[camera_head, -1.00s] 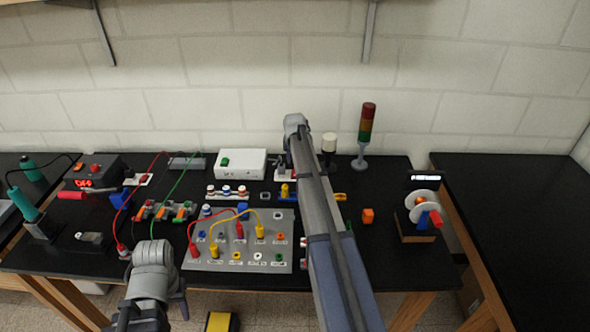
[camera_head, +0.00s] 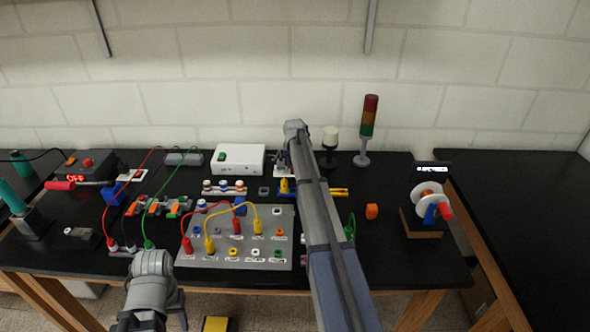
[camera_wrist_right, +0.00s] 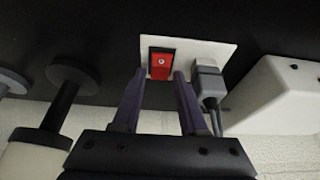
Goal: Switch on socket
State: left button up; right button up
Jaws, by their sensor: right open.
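The socket is a white plate with a red rocker switch (camera_wrist_right: 162,63) and a grey plug (camera_wrist_right: 208,82) with its cable beside the switch. In the head view only part of its white plate (camera_head: 284,171) shows beside my right arm. My right gripper (camera_wrist_right: 158,74) is open and empty, its two purple fingers pointing at the plate, one towards each side of the switch. I cannot tell whether the fingertips touch the plate. My left arm shows at the bottom of the head view; its gripper is not visible.
A white box (camera_head: 238,159) stands left of the socket. A dark lamp with a white top (camera_head: 330,138) and a signal tower (camera_head: 367,130) stand to its right. A grey panel (camera_head: 215,255) with cables lies in front. Another socket plate (camera_head: 131,174) lies at the left.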

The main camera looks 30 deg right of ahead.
jog(key=shift+c, duration=0.3)
grip_shut()
jog(key=shift+w+d+r+g+y+p, duration=0.2)
jog(key=shift+w+g+y+p, duration=0.25)
jog(key=shift+g+p, duration=0.2)
jog(key=shift+d+f+g+y, duration=0.1)
jog(key=shift+f+g+y, duration=0.1)
jog(key=shift+g+y, duration=0.25)
jog(key=shift+g, duration=0.3)
jog(key=shift+s, duration=0.1)
